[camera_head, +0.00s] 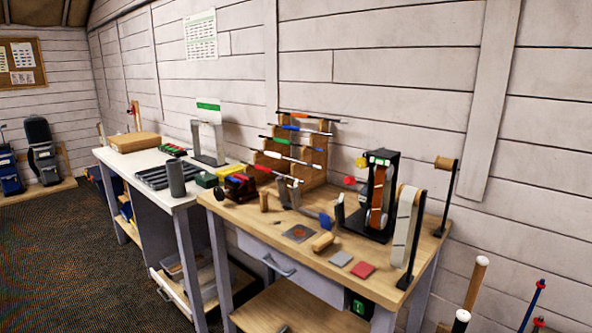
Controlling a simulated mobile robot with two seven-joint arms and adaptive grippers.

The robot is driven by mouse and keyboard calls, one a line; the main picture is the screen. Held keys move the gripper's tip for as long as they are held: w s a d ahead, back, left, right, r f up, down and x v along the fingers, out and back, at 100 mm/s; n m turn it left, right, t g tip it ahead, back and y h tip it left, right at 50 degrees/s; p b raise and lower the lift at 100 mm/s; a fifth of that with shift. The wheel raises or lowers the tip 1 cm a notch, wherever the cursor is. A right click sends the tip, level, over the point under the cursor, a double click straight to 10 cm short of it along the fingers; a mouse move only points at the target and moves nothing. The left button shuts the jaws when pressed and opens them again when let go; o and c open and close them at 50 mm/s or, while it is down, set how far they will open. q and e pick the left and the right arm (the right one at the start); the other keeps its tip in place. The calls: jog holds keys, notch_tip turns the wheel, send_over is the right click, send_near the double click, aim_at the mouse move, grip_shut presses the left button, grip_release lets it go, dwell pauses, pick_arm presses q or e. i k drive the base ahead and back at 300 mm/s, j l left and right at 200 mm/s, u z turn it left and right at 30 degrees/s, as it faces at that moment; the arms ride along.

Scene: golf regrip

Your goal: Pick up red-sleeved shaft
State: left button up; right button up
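A stepped wooden rack (318,157) on the wooden workbench holds several thin shafts, one above another, each with a coloured sleeve. Neither of my grippers is in view, and nothing is seen touching the rack.
The wooden workbench (375,288) also carries a black stand (381,205) with a belt, a tape roll holder (404,235), a red block (362,270) and a grey block (341,259). A white bench (117,160) adjoins at left. Upright shafts (475,285) stand at lower right. Floor at left is clear.

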aim_at(261, 168)
jog(key=i+j+z, duration=0.2)
jog(key=z, duration=0.2)
jog(key=i+j+z, duration=0.15)
jog(key=j+z, duration=0.2)
jog(key=j, duration=0.15)
jog(key=i+j, duration=0.1)
jog(key=j, duration=0.2)
jog(key=i+j+z, duration=0.15)
jog(key=j, duration=0.5)
jog(key=i+z, duration=0.05)
jog(key=i, duration=0.05)
